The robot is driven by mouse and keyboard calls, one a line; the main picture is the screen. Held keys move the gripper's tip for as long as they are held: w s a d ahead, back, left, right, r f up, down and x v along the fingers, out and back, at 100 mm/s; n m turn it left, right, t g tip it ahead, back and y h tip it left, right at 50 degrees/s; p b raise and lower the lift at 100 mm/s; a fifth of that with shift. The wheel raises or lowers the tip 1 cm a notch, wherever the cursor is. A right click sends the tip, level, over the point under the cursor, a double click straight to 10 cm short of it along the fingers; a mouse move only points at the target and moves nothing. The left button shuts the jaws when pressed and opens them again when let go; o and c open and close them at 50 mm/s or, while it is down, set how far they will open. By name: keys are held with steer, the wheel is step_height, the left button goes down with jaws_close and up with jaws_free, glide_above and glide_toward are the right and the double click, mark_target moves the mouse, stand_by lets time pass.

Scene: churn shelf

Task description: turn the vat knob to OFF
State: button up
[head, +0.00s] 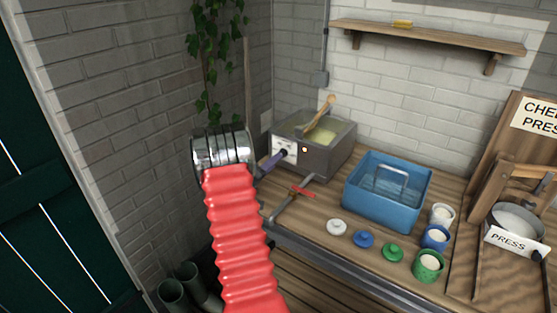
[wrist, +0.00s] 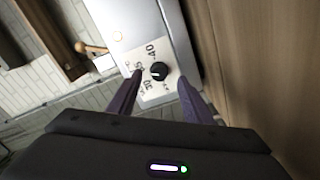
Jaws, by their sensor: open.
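The vat (head: 325,158) is a grey metal box holding pale yellow liquid, with a wooden paddle (head: 319,115) leaning in it. A white dial plate (head: 280,143) is on its front. In the wrist view the black round vat knob (wrist: 160,71) sits on the white plate, with printed numbers, 40 among them, around it. A small pale mark shows on the knob, but I cannot tell its setting. My gripper (wrist: 160,82) is open, its two purple fingers apart on either side of the knob. In the head view my gripper (head: 283,154) is at the vat's front and hides the knob.
A red-handled tap (head: 302,192) sticks out below the vat. A blue tub (head: 385,208) stands to its right. White, blue and green lids (head: 364,239) and matching cups (head: 435,237) are in front. The press (head: 515,222) is at far right. A wall shelf (head: 430,36) hangs above.

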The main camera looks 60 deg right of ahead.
steer(key=shift+s+d, duration=0.2)
steer(key=shift+d, duration=0.95)
steer(key=shift+s+d, duration=0.2)
steer(key=shift+d, duration=0.95)
steer(key=shift+c, duration=0.7)
steer(key=c, duration=0.9)
steer(key=shift+a, duration=0.15)
